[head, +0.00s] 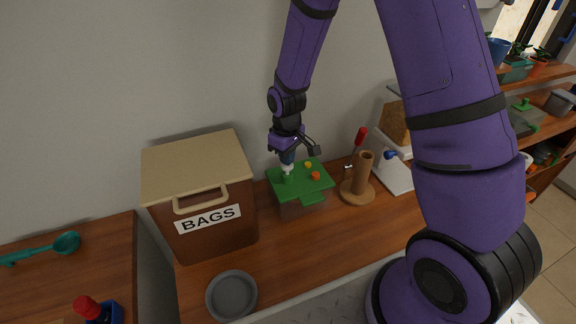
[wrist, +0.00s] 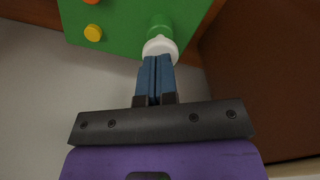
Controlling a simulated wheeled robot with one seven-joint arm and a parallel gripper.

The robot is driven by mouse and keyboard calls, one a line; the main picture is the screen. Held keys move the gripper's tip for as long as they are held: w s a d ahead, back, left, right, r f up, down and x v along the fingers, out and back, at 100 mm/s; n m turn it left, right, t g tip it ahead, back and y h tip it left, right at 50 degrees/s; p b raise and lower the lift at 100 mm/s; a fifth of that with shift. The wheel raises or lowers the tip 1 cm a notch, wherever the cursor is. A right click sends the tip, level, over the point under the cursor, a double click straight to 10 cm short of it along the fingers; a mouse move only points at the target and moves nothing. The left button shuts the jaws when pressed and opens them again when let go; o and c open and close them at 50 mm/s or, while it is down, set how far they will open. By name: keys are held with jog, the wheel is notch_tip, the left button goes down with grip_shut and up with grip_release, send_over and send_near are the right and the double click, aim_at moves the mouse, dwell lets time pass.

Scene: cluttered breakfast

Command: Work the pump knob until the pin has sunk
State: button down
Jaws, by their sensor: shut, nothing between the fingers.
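A box with a green lid (head: 300,180) stands on the wooden counter. A pump knob, a white cap (wrist: 160,46) on a green post (wrist: 160,24), rises from the lid's left part; its white top (head: 287,169) also shows in the head view. My gripper (head: 287,163) points down over this knob. In the wrist view its blue fingers (wrist: 156,62) are shut together with nothing between them, their tips at or touching the white cap. A yellow button (head: 308,165) and an orange button (head: 315,175) are on the lid. I cannot tell which part is the pin.
A brown bin labelled BAGS (head: 205,195) stands close on the left. A wooden stand with a tube (head: 360,180) is close on the right. A grey bowl (head: 231,295) lies in front. Bare counter lies between the bowl and the stand.

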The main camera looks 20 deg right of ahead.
jog(key=shift+f, duration=1.25)
jog(key=shift+r, duration=2.15)
jog(key=shift+r, duration=3)
jog(key=shift+r, duration=0.1)
